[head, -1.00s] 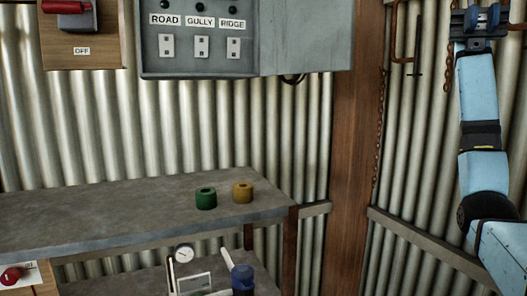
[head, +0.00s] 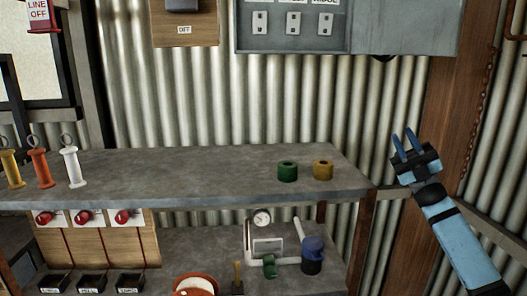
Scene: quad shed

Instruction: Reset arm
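My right gripper (head: 408,146) shows at the right of the head view, with its arm coming up from the lower right. Its two blue fingers are apart with nothing between them. It is to the right of the grey shelf's end, in front of the wooden post. My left gripper is not in the head view.
The lower shelf holds a gauge fixture (head: 262,218), a blue-topped container (head: 312,255) and a terracotta dish (head: 196,286). A grey switch box (head: 292,45) hangs above.

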